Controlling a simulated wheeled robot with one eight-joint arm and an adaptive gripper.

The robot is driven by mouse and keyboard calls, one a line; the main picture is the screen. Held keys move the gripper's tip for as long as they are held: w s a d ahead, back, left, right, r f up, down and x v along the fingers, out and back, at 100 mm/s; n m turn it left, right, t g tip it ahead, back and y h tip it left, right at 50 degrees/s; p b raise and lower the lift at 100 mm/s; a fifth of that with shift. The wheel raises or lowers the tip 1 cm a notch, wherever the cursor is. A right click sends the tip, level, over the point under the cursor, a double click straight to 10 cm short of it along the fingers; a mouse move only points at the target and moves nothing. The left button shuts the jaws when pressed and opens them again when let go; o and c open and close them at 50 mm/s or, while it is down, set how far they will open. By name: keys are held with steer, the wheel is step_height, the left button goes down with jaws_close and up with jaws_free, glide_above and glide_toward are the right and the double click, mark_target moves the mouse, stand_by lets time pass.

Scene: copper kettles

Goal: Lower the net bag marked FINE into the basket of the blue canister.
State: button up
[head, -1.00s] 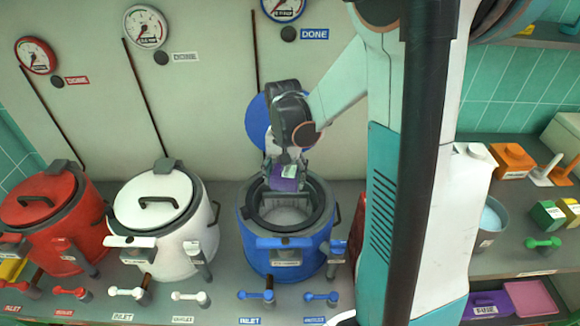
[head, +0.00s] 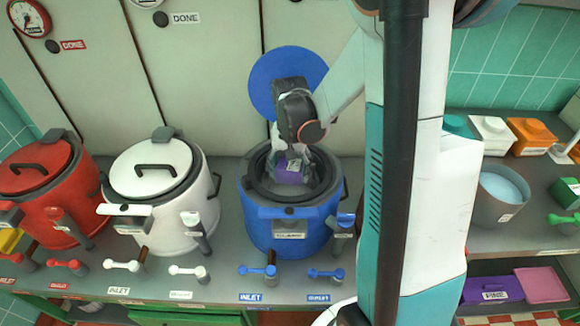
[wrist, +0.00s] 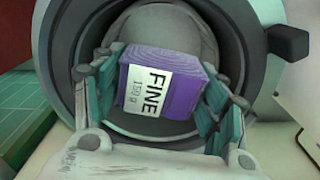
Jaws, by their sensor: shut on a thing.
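The purple net bag (wrist: 185,85) has a white label that reads FINE, 150 g, in the wrist view. My gripper (wrist: 162,95) is shut on it, with a teal-padded finger on each side. In the head view the bag (head: 290,172) hangs in the open mouth of the blue canister (head: 283,231), and my gripper (head: 292,160) reaches in from above. The canister's round blue lid (head: 265,85) stands open behind. The basket shows behind the bag in the wrist view as a grey rounded hollow (wrist: 165,40); the bag's underside is hidden.
A white canister (head: 150,215) with its lid shut stands left of the blue one, and a red canister (head: 48,205) farther left. A grey tub of pale blue liquid (head: 503,190) sits to the right. Blue valve handles (head: 258,270) line the front.

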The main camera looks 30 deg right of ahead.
steer(key=shift+f+b, duration=1.65)
steer(key=shift+f, duration=0.7)
steer(key=o, duration=1.2)
step_height(320, 180, up, 12)
